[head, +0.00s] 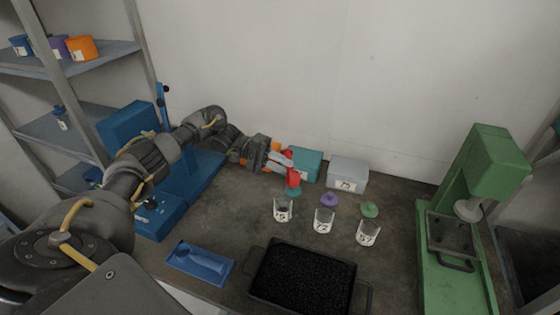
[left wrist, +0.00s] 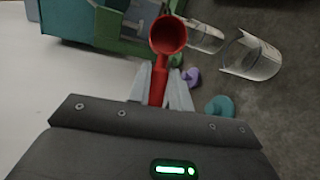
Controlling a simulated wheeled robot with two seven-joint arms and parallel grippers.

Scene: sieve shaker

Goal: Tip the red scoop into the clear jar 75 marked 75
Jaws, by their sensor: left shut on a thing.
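My left gripper (head: 281,161) is shut on the handle of the red scoop (head: 292,178), and the grip also shows in the left wrist view (left wrist: 160,88). The scoop's round bowl (left wrist: 168,36) faces that camera; I cannot tell whether it holds anything. The scoop is in the air, behind and above the leftmost clear jar (head: 283,211). A middle clear jar (head: 324,222) and a right clear jar (head: 367,234) stand beside it, all upright and open. Their labels are too small to read, so I cannot tell which is marked 75. My right gripper is not in view.
Teal (head: 294,191), purple (head: 329,199) and green (head: 370,209) lids lie behind the jars. Teal (head: 304,163) and grey (head: 347,174) boxes stand by the wall. A black tray (head: 256,285) of dark grains and a blue tray (head: 201,263) lie in front. A green machine (head: 480,165) stands right.

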